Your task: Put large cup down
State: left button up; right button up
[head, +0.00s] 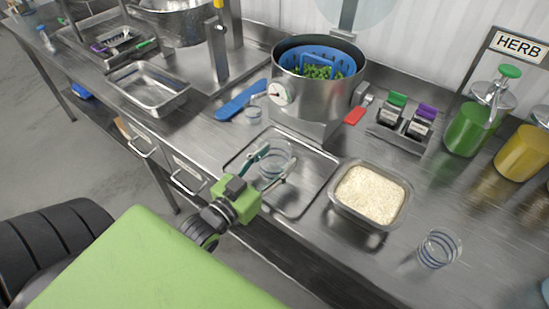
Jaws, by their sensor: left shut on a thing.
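My left gripper (273,165) reaches in from the lower left over a shallow metal tray (305,192). Its two fingers are shut around a clear, see-through cup (276,157), one finger on each side of it. The cup looks upright and is over the left part of the tray. I cannot tell whether its base touches the tray floor. My right gripper is not in view.
A metal pan of rice (370,194) stands right of the tray. A steel pot (318,85) with a blue basket of greens stands behind. Sauce dispensers (466,128) line the right back.

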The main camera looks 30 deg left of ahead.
pick_arm(q)
jog(key=shift+f, duration=0.2)
jog(key=o, duration=1)
jog(key=shift+s+r, duration=0.15)
jog(key=shift+r, duration=0.05)
